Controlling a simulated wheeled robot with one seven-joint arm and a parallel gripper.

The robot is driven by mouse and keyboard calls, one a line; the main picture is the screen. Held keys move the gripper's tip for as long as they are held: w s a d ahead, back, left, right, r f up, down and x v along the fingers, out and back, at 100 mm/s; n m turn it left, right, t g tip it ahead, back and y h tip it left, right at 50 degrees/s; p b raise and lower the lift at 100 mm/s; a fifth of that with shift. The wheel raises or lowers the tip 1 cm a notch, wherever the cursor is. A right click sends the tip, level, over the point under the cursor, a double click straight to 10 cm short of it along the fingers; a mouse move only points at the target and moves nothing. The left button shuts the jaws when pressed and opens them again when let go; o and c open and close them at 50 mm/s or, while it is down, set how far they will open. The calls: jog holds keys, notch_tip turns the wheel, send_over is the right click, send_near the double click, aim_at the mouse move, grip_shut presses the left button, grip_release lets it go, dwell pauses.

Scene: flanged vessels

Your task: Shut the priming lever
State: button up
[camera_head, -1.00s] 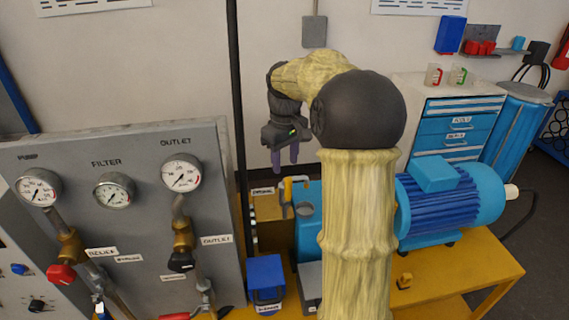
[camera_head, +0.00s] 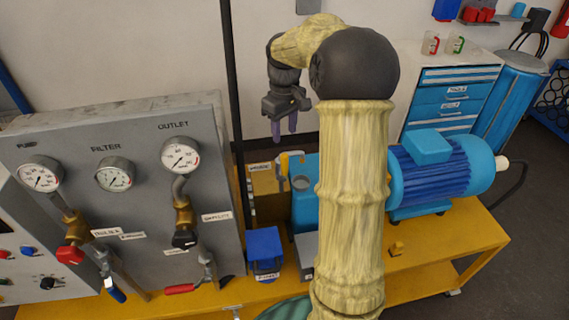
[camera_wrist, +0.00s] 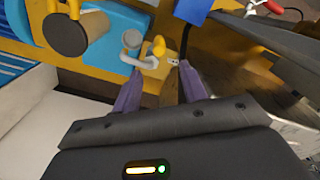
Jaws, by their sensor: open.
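The lever with a yellow grip (camera_head: 283,163) stands beside a small white label that I cannot read clearly, left of the blue pump body. I take it for the priming lever. In the wrist view its yellow end (camera_wrist: 159,46) shows just beyond my fingertips, next to a pale grey bent part (camera_wrist: 138,58). My gripper (camera_head: 284,128) hangs above the lever, fingers pointing down, open and empty. In the wrist view its two purple fingers (camera_wrist: 161,72) are spread apart, with the lever ahead of the gap and not touching.
A grey panel (camera_head: 115,215) with gauges and valves stands at left. A dark upright post (camera_head: 236,90) is close left of my gripper. A blue box (camera_head: 264,246) sits on the yellow bench (camera_head: 425,248). A blue motor (camera_head: 440,165) lies to the right.

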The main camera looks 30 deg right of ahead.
aim_at(284, 165)
notch_tip(284, 165, down, 13)
jog(key=shift+f+p, duration=0.15)
jog(key=shift+p, duration=0.9)
grip_shut()
